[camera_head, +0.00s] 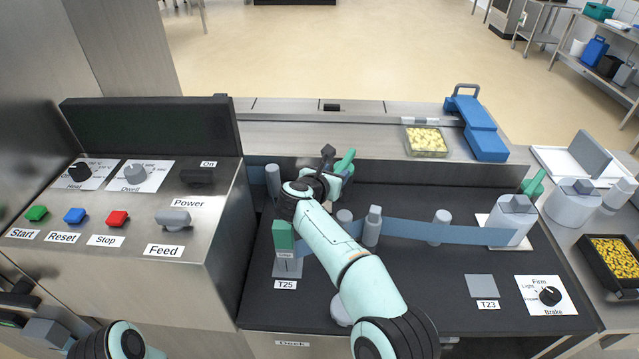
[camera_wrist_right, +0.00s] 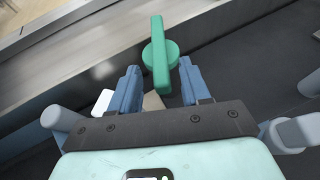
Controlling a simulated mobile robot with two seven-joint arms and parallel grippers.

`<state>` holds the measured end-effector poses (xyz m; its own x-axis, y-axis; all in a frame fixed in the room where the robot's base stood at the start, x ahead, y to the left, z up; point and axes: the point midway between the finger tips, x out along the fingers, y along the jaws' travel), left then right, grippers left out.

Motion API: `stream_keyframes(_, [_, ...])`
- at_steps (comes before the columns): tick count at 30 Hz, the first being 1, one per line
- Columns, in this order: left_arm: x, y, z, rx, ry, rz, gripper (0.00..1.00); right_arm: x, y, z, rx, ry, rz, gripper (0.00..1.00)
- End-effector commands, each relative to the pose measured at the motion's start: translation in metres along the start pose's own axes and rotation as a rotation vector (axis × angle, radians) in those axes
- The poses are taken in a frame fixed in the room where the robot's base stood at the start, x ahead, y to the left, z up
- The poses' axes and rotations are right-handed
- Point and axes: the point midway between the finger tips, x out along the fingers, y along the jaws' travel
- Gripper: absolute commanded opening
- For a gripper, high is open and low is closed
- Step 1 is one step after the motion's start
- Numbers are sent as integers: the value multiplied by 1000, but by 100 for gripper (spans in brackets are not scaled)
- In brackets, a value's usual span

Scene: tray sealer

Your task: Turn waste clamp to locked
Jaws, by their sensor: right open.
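The waste clamp appears to be the green bar handle on a round green hub (camera_wrist_right: 160,55), seen in the right wrist view; no label on it is readable. In the head view its green handle (camera_head: 345,161) shows just beyond my right gripper (camera_head: 327,172). In the wrist view my right gripper (camera_wrist_right: 160,84) is open, with one blue-grey finger on each side below the hub. The handle stands nearly upright in that picture, ahead of the fingertips; I cannot tell whether they touch it. My left arm shows at the lower left of the head view; its jaw state is unclear.
A blue film band (camera_head: 420,231) runs across the dark deck past several grey posts. A green block (camera_head: 284,236) stands at T25. A second green handle (camera_head: 533,184) is at the right. The control panel (camera_head: 215,215) stands left, and a food tray (camera_head: 425,141) lies behind.

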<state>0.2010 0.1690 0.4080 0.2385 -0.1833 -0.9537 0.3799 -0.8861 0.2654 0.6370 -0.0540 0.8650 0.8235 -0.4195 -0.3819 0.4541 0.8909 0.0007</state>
Motion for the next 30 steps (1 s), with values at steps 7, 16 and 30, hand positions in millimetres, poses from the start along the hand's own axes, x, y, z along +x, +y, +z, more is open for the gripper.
stream_keyframes(7, [-2, 0, 1, 0, -3, 0, 43, -53, 1, 2, -1, -1, 4, 47])
stream_keyframes(16, [-6, 2, 6, 1, -19, 1, 43, -100, 0, 2, 1, -3, 1, 47])
stream_keyframes(30, [-7, 2, 8, 2, -24, 2, 43, -105, 0, 2, 0, -4, 3, 21])
